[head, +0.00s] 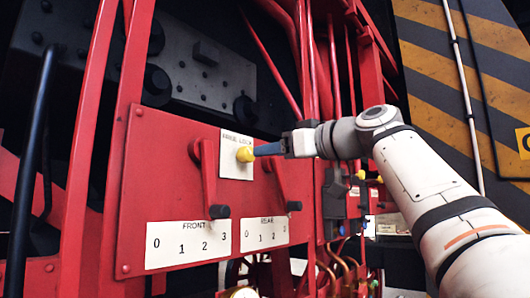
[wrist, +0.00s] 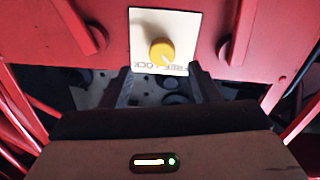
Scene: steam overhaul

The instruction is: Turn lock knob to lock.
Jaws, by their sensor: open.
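The yellow lock knob (head: 245,154) sits on a white plate (head: 236,139) on the red panel. In the wrist view the knob (wrist: 161,50) shows a small pale mark at its lower right, on the side of the word FREE; LOCK is printed to the left. The lettering is upside down there. My gripper (head: 261,150) is open and empty, its fingers pointing at the knob from the right in the head view. In the wrist view my gripper (wrist: 160,70) has its fingertips spread either side of the knob's line, just below it. I cannot tell whether they touch it.
Two red levers with black ends, the front lever (head: 208,180) and the rear lever (head: 282,183), flank the knob closely. Numbered FRONT (head: 189,240) and REAR (head: 259,234) plates sit below. Red uprights and pipes stand around the panel.

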